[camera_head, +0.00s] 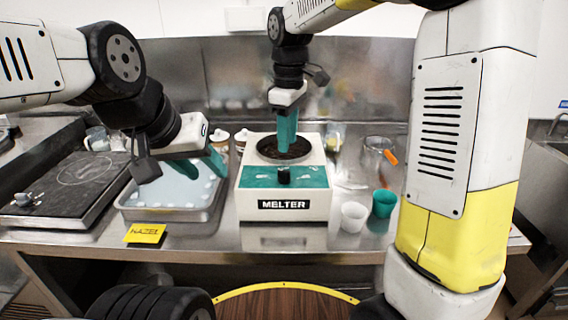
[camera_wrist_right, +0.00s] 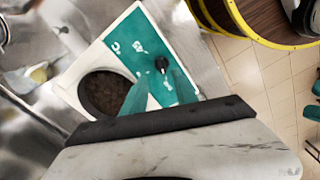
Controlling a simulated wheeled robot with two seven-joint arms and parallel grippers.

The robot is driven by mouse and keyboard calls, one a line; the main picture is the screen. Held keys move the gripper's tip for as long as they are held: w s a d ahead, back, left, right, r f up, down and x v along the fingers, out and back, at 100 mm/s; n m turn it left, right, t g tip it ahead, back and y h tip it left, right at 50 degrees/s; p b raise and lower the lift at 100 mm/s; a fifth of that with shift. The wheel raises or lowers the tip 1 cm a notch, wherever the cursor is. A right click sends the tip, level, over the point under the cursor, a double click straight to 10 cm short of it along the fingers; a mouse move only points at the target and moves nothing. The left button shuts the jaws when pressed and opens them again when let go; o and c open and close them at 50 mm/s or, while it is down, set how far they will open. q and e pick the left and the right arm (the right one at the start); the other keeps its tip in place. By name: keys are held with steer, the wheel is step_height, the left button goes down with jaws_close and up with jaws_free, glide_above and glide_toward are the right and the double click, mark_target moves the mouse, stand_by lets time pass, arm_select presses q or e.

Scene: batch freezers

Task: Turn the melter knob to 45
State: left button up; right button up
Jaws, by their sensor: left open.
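The melter (camera_head: 250,203) is a white box with a teal top panel, a round dark-filled well and a "MELTER" label. Its small black knob (camera_head: 283,175) stands on the teal panel; it also shows in the right wrist view (camera_wrist_right: 162,64). The knob's setting is too small to read. My right gripper (camera_head: 286,148) is above the well, behind the knob in the head view. In the right wrist view its teal fingers (camera_wrist_right: 160,75) are apart and empty, with the knob just beyond the tips. My left gripper (camera_head: 203,172) is open and empty over a metal tray.
The metal tray (camera_head: 165,214) with pale contents sits left of the melter, behind a yellow label (camera_head: 145,233). A black hot plate (camera_head: 75,183) is at far left. White (camera_head: 354,217) and teal (camera_head: 384,204) cups stand right of the melter. A metal pitcher (camera_head: 374,155) is behind them.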

mark_target(284, 170)
steer(key=shift+w+a+f+n, duration=0.15)
steer(key=shift+a+f+n, duration=0.15)
steer(key=shift+a+f, duration=0.25)
step_height(284, 170, down, 8)
steer(key=shift+d+r, duration=0.1)
steer(key=shift+r, duration=0.1)
jaws_close()
